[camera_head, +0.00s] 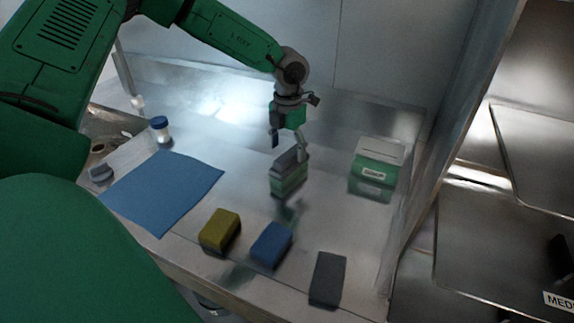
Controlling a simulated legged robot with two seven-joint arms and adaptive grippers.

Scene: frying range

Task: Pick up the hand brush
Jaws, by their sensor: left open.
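A small green and grey block-shaped item (288,178), which looks like the hand brush, stands upright on the metal counter (330,220) near the middle. My left gripper (288,147) is directly above it, pointing down with its fingers apart. The right fingertip is close to the top of the item; I cannot tell whether it touches. Nothing shows held between the fingers. My right gripper is not in view.
A blue cloth (162,190) lies to the left, with a blue-capped bottle (161,131) behind it. A yellow sponge (220,231), a blue sponge (271,244) and a dark grey block (327,278) line the front edge. A green and white box (377,164) stands right.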

